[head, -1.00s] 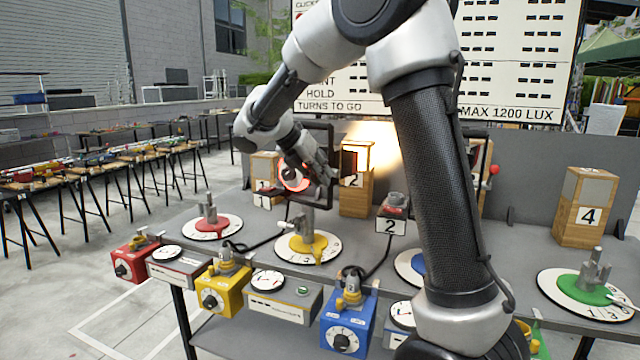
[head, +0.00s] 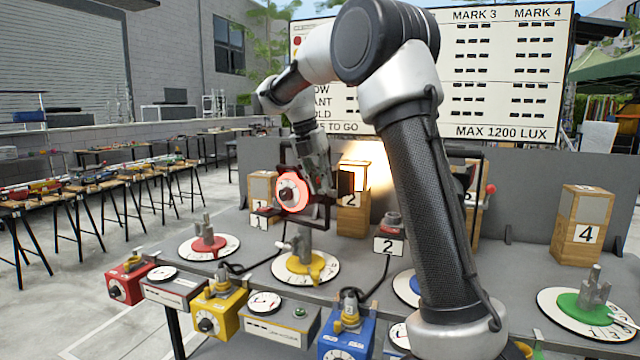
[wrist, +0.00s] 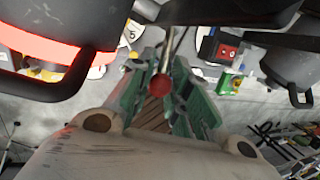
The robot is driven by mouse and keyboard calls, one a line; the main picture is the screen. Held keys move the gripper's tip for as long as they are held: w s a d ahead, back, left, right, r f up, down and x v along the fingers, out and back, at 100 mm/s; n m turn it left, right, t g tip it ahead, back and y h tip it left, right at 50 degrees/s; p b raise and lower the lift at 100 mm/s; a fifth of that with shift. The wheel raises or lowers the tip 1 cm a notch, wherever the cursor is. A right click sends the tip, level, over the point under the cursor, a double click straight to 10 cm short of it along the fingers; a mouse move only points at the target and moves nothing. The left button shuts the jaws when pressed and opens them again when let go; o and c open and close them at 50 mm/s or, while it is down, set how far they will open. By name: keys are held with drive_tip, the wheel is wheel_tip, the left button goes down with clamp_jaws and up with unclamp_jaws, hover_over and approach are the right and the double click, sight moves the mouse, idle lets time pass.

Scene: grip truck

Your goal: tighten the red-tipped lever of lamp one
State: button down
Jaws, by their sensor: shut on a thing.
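My gripper (head: 322,193) is at the yoke's right side in the head view, pointing down. In the wrist view, the lever's red ball tip (wrist: 161,87) and thin metal rod (wrist: 168,50) show between my green-padded fingers (wrist: 160,105). My gripper is shut on the lever. The exact contact is hidden, and the lever cannot be made out in the head view.
Wooden block two (head: 353,211) stands brightly lit just right of the yoke. A second yoke with a red knob (head: 490,188) is partly behind my arm. Red, yellow and blue boxes (head: 346,325) line the front edge. Block four (head: 581,217) stands at the right.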

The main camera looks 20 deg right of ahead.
drive_tip(key=c, duration=1.3)
unclamp_jaws()
drive_tip(key=v, duration=1.2)
drive_tip(key=shift+d, duration=0.1)
